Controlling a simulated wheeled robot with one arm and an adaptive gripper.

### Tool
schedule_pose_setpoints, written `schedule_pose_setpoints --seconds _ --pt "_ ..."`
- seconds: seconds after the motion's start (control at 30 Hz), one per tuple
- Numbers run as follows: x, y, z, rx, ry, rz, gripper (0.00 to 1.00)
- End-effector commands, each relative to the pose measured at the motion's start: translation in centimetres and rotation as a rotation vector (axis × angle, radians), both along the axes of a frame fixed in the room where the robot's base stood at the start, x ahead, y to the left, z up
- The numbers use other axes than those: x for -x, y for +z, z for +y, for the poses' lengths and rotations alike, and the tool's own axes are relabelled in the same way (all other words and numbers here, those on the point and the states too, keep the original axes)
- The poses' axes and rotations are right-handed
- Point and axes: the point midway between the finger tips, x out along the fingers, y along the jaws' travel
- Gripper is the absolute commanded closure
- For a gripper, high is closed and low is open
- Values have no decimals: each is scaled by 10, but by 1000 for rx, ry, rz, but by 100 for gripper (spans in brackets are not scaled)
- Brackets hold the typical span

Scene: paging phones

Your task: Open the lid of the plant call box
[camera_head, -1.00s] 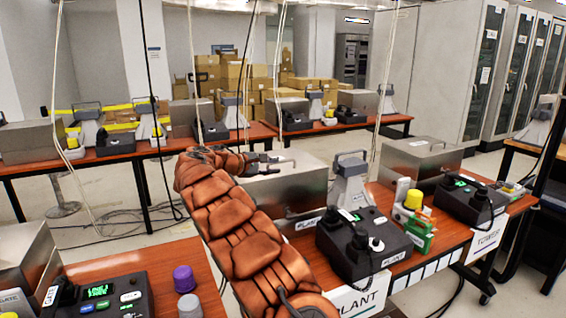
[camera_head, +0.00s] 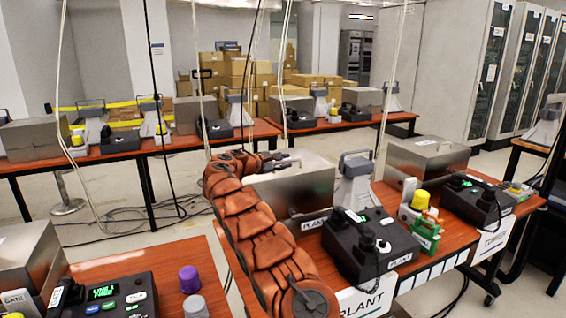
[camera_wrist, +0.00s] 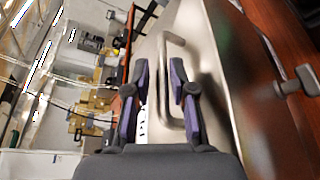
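The plant call box (camera_head: 297,192) is a shiny metal box with a PLANT label, on the right wooden table beyond my arm. Its lid looks shut. My gripper (camera_head: 290,160) is at the top of the box, at its far left side, partly hidden by my wrist. In the wrist view, my gripper (camera_wrist: 158,68) has its two purple fingers apart. Contact and depth between fingers and handle are unclear.
A black PLANT phone (camera_head: 365,245) and a grey horn (camera_head: 354,185) stand right of the box. A yellow beacon (camera_head: 419,200) and another metal box (camera_head: 425,160) are further right. Cables (camera_head: 384,80) hang over the table. A gap separates the left table (camera_head: 160,262).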

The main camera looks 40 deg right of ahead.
Motion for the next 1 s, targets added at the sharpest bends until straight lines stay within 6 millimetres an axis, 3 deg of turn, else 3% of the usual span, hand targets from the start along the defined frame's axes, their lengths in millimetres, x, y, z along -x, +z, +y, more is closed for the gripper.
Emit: schedule_pose_setpoints --seconds 0.2,0.53,0.8,1.0 --pt "-2 -5 -18 -2 2 2 76" --pt "-2 -6 -21 -2 5 1 76" --pt "-2 -6 -21 -1 6 1 100" --pt "-3 -6 -21 -1 6 1 100"
